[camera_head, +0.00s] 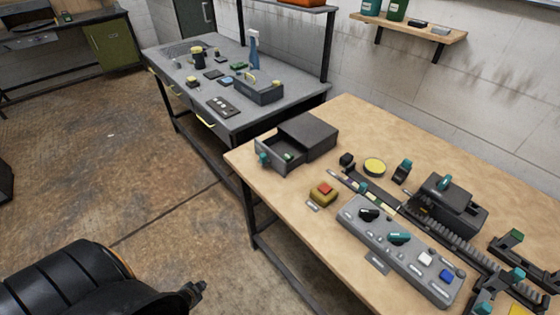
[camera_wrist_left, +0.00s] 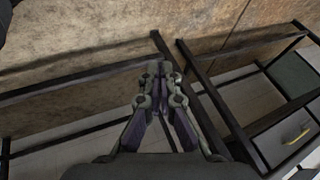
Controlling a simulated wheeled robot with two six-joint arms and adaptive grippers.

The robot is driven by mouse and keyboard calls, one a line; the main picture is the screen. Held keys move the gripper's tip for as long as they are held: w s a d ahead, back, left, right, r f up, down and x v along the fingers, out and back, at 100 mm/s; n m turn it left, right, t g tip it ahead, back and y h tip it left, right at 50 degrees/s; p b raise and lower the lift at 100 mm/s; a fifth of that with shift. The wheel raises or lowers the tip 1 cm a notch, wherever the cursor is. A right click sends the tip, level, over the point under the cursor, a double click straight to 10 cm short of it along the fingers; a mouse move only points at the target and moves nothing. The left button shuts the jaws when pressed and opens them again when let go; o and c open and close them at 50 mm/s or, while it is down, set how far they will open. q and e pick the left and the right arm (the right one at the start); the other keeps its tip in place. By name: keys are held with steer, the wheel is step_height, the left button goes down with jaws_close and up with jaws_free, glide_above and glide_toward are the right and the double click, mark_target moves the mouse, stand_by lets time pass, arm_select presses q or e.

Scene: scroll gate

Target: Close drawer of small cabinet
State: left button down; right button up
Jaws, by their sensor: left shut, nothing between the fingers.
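The small cabinet (camera_head: 309,134) is a dark grey box at the far left corner of the wooden table. Its drawer (camera_head: 272,160) is pulled out toward the left, with a teal knob (camera_head: 263,157) on its front and a small green item inside. My left gripper (camera_head: 196,291) is low at the left, over the floor and well apart from the cabinet. In the left wrist view my left gripper (camera_wrist_left: 160,66) is shut with nothing in it. The cabinet does not show there. My right gripper is not in view.
The wooden table (camera_head: 350,115) also bears a red button on a yellow box (camera_head: 323,193), a grey control panel (camera_head: 402,248) and a dark rail mechanism (camera_head: 447,200). A grey workbench (camera_head: 290,103) stands behind. The floor left of the table is clear.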

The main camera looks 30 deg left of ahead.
mark_target(260, 162)
arm_select(q)
steer(key=w+a+r+m+t+h+b, duration=0.1)
steer(key=w+a+r+m+t, duration=0.3)
steer(key=w+r, duration=0.35)
steer(key=w+a+r+m+t+b, duration=0.1)
steer(key=w+a+r+m+t, duration=0.2)
steer(key=w+a+r, duration=0.35)
steer(key=w+d+r+m+t+h+b, duration=0.1)
steer(key=w+d+r+m+h, duration=0.25)
steer(key=r, duration=0.35)
steer(key=w+d+r+m+t+h+b, duration=0.1)
steer(key=w+d+r+m+t+h, duration=0.2)
steer(key=r, duration=0.5)
steer(key=w+d+r+m+h+b, duration=0.1)
steer(key=w+d+r+m+h, duration=0.1)
steer(key=w+d+r+m, duration=0.4)
steer(key=shift+n, duration=0.55)
steer(key=b+x, duration=0.6)
steer(key=b, duration=0.1)
steer(key=b+x, duration=0.3)
steer(key=b, duration=0.1)
steer(key=shift+w+a+r, duration=0.2)
steer(key=shift+a, duration=0.15)
steer(key=shift+w+d+r+b, duration=0.2)
steer(key=shift+w+r+b, duration=0.1)
steer(key=shift+w+b, duration=0.25)
steer(key=shift+r, duration=0.15)
